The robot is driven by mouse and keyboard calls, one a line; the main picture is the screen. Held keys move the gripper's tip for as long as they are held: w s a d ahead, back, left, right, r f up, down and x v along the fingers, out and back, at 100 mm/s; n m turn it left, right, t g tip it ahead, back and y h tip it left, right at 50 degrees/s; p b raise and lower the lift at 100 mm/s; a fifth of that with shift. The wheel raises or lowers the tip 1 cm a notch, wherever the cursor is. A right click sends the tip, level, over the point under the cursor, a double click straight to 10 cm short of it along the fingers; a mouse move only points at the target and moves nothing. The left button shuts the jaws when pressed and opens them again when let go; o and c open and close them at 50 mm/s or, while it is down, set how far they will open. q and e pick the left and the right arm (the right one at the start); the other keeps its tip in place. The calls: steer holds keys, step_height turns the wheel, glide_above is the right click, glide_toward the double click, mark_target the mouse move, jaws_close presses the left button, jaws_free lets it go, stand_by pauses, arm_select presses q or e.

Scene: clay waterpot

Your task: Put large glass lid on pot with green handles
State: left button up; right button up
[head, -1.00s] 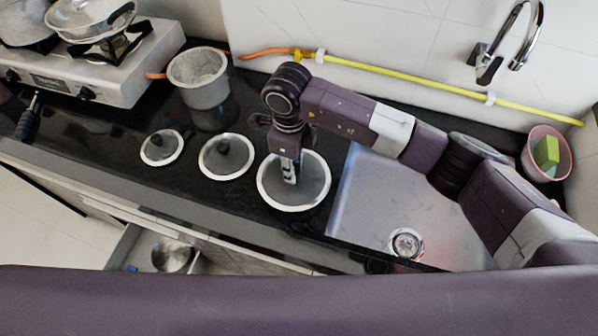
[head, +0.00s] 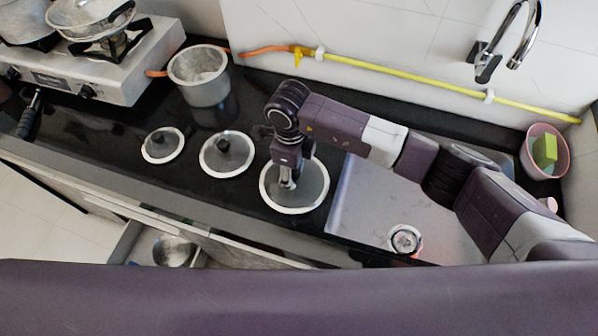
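The large glass lid (head: 312,190), with a pale rim, lies at the counter's front edge, left of the sink. It is the rightmost and largest of three lids. My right gripper (head: 287,184) points down over its middle and covers the knob. I cannot tell whether the fingers are open or shut on it. A grey pot (head: 202,93) stands upright on the counter behind the lids. No green handles can be made out on any pot. My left gripper is not in view.
A middle lid (head: 238,163) and a small lid (head: 155,155) lie to the left. The stove (head: 135,82) holds pans at the back left. The sink (head: 365,210) is right, with a pink bowl (head: 560,165) beyond. An open drawer (head: 130,243) holds a metal pot (head: 174,252).

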steer(key=shift+s+d+f, duration=0.1)
steer(key=shift+s+f, duration=0.05)
steer(key=shift+f, duration=0.05)
